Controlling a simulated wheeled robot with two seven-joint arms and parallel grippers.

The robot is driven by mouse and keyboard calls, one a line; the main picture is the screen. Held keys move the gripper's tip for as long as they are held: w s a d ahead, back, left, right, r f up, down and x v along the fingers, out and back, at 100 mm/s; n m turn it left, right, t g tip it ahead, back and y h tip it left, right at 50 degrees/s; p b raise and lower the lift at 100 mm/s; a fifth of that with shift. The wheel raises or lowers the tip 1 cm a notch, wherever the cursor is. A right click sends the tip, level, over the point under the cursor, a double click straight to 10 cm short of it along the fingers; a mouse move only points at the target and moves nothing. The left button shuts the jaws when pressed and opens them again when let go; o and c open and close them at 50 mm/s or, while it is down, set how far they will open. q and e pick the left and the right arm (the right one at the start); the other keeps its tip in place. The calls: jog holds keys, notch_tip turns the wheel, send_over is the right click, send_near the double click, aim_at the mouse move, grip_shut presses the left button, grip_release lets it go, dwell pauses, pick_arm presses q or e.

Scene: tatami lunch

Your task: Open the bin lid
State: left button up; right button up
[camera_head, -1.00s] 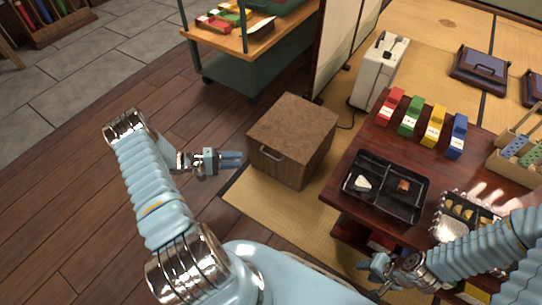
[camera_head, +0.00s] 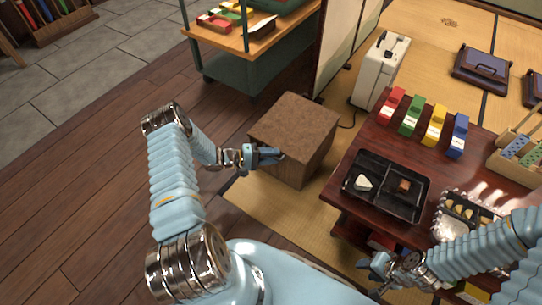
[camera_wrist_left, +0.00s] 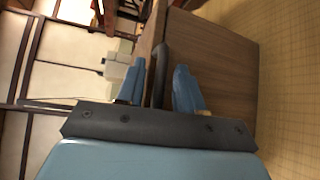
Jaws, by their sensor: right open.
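The bin is a brown wooden box (camera_head: 293,122) standing on the mat edge, with its lid flat and closed on top. My left gripper (camera_head: 270,156) is at the bin's front face, covering its handle in the head view. In the left wrist view the dark handle (camera_wrist_left: 163,58) stands between the two blue fingers of that gripper (camera_wrist_left: 158,82). The fingers are apart, with a narrow gap beside the handle, so it looks open around it. My right gripper (camera_head: 372,270) is open and empty beside the low table.
A low dark red table (camera_head: 345,190) stands right of the bin, bearing a black tray (camera_head: 388,205) and several coloured boxes. A white case (camera_head: 380,70) stands behind the bin. A green cart (camera_head: 250,70) is at the back. Wooden floor to the left is clear.

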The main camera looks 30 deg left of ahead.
pick_arm(q)
grip_shut()
